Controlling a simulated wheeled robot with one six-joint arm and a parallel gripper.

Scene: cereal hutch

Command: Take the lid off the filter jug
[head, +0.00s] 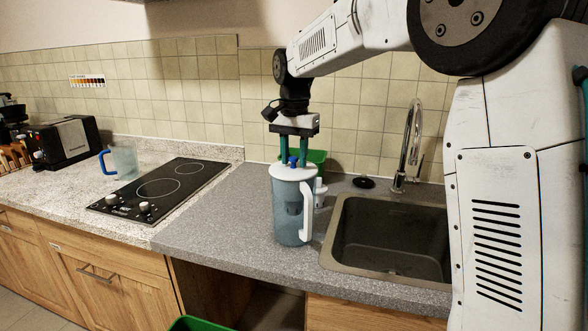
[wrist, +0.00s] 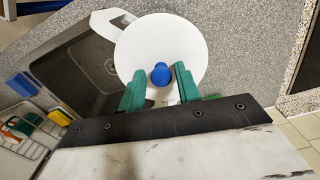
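The filter jug (head: 288,215) is a tall, translucent blue-grey jug with a white handle, standing upright on the grey worktop left of the sink. Its round white lid (head: 284,172) sits on top and fills the middle of the wrist view (wrist: 190,40). A blue knob (wrist: 161,73) stands up at the lid's centre. My gripper (head: 294,160) points down just above the lid, its two green fingers apart on either side of the knob. In the wrist view my gripper (wrist: 159,78) shows gaps between both fingers and the knob. I cannot tell how close the fingertips are to the lid.
The sink (head: 385,245) and its tall tap (head: 412,145) are right of the jug. A green container (head: 318,157) stands behind it. A black hob (head: 160,188), a clear jug with a blue handle (head: 123,163) and a toaster (head: 68,142) are left. Worktop left of the jug is clear.

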